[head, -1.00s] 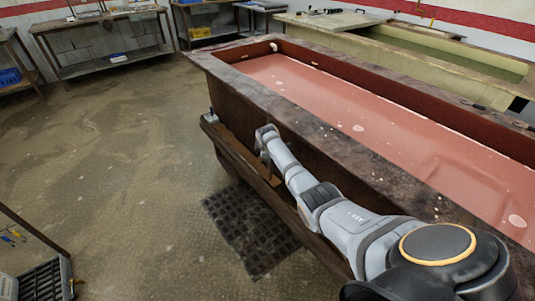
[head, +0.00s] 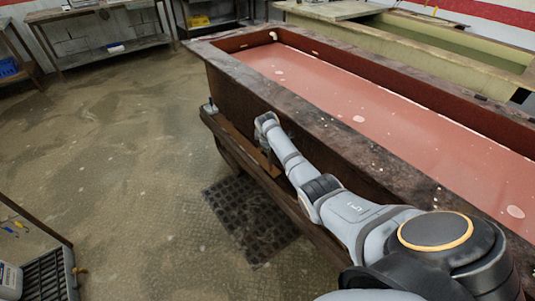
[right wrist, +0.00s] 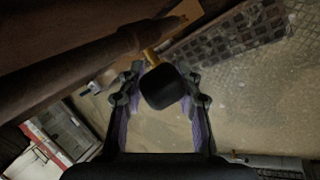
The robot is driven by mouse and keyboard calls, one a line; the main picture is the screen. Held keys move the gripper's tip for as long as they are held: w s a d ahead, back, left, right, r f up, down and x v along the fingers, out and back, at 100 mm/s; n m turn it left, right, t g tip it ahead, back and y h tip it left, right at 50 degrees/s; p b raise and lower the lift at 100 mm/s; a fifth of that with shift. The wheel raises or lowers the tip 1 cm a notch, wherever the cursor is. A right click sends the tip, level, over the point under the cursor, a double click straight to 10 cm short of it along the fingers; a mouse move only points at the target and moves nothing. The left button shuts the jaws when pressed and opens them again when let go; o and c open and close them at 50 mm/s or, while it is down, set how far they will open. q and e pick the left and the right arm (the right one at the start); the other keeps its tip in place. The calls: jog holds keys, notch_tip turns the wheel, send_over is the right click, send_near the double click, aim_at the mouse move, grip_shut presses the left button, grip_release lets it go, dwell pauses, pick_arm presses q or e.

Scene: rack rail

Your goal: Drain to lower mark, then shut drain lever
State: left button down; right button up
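The long rusty tank (head: 225,82) holds flat pinkish-red liquid (head: 350,110), below its rim. A small white patch (head: 273,36) shows on its far-left inner wall; I cannot tell if it is a level mark. In the right wrist view, the drain lever has a black block-shaped handle (right wrist: 163,87) on a yellow stem (right wrist: 151,57). My right gripper (right wrist: 161,83) has its fingers apart on both sides of the handle, with narrow gaps showing. In the head view my right arm reaches down along the tank's near side, and its fingers are not clear there. My left gripper is out of view.
A brown ledge (head: 232,150) runs along the tank's near side. A dark floor grate (head: 250,220) lies below it. A second, yellowish tank (head: 440,58) stands behind. Workbenches (head: 95,50) line the back wall. The floor (head: 120,160) on the left is open.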

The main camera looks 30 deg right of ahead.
jog(key=s+a+r, duration=0.3)
jog(key=s+a, duration=0.5)
jog(key=s, duration=0.3)
jog(key=shift+s+r, duration=0.25)
jog(key=shift+s, duration=0.1)
